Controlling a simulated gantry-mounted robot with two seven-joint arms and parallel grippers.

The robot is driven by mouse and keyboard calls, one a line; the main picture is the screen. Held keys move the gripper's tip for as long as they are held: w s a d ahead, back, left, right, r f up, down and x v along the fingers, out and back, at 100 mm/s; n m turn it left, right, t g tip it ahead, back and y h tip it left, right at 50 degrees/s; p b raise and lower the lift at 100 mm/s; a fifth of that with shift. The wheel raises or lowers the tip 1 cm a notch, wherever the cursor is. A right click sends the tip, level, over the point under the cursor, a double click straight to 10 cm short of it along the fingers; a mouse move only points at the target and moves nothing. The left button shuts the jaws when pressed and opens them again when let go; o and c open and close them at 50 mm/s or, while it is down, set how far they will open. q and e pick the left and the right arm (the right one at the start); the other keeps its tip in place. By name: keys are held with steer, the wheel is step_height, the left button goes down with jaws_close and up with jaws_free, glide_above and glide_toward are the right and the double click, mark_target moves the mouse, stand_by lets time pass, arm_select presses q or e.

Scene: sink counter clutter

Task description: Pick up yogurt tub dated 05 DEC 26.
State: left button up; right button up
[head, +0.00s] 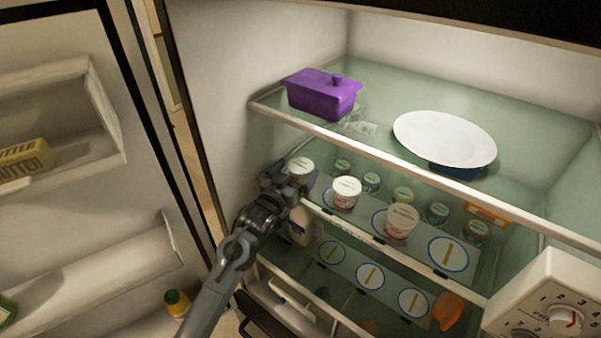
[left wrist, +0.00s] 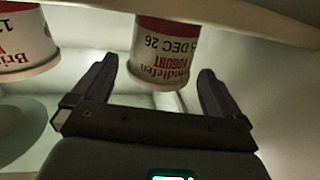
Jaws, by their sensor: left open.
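A white yogurt tub with a red band (left wrist: 163,50) shows in the left wrist view between my left gripper's fingers. Its print is upside down and reads "YOGURT" and "5 DEC 26"; the first digit of the day is cut off. In the head view a white-lidded tub (head: 300,165) stands at the left end of the middle shelf, at my left gripper (head: 287,176). The gripper is open, its fingers on either side of the tub; I cannot tell whether they touch it. My right gripper is not in view.
More yogurt tubs (head: 347,190) (head: 402,219) stand to the right on the same shelf, with small green-lidded jars (head: 403,195) behind. The upper shelf's front edge (head: 400,158) runs close above. A purple dish (head: 322,95) and white plate (head: 440,137) sit on it.

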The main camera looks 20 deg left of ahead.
mark_target(306, 159)
arm_select(q)
steer(key=w, duration=0.2)
steer(key=w+p, duration=0.1)
steer(key=shift+d, duration=0.25)
steer(key=shift+w+d+f, duration=0.1)
steer(key=shift+w, duration=0.65)
steer(key=c, duration=1)
steer(key=shift+c, duration=0.6)
